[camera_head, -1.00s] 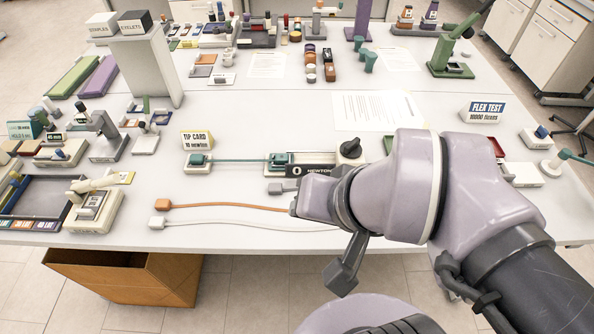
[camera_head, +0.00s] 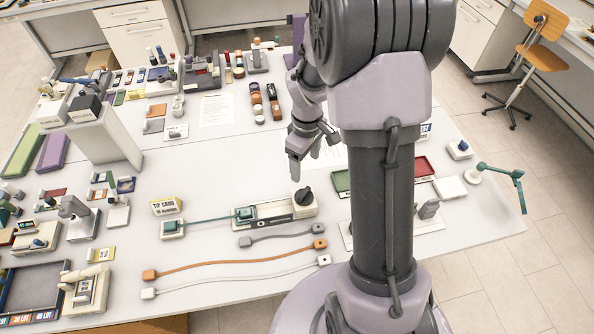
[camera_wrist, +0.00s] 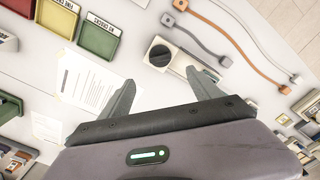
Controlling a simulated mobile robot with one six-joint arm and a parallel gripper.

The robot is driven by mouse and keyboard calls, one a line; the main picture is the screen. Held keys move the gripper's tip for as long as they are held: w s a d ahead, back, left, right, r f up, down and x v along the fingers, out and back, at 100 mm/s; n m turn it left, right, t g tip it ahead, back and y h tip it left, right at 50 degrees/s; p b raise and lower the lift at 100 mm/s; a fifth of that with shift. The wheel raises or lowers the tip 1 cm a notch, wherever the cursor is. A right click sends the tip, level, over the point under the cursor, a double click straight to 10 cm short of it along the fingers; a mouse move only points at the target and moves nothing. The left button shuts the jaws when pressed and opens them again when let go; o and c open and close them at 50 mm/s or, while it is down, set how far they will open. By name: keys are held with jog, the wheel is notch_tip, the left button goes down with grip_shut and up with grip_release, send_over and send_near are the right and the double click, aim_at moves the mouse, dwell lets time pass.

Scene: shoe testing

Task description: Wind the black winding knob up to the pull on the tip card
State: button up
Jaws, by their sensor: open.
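The black winding knob (camera_head: 303,196) sits on the right end of a pale puller (camera_head: 272,214) with a dark scale face. A teal strap (camera_head: 208,221) runs from the puller's teal clamp (camera_head: 245,214) to another teal clamp (camera_head: 173,228) by the yellow tip card (camera_head: 166,205). The card's lower line is too small to read now. My gripper (camera_head: 308,158) is open and empty, pointing down above the table behind the knob. In the wrist view, the knob (camera_wrist: 159,54) shows beyond the gap between my fingertips (camera_wrist: 160,84), apart from both.
Grey (camera_head: 282,235), orange (camera_head: 235,258) and white (camera_head: 236,277) straps lie in front of the puller. A white tower (camera_head: 105,135) stands at the left. The table behind the puller is mostly clear.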

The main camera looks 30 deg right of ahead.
aim_at(304, 192)
notch_tip(304, 192, down, 14)
jog(key=shift+b, duration=0.85)
jog(key=c, duration=1.4)
jog(key=shift+m, duration=0.3)
jog(key=m+b, duration=0.3)
jog(key=shift+f, duration=0.1)
jog(key=shift+m+b, duration=1.2)
jog(key=shift+m, duration=1.3)
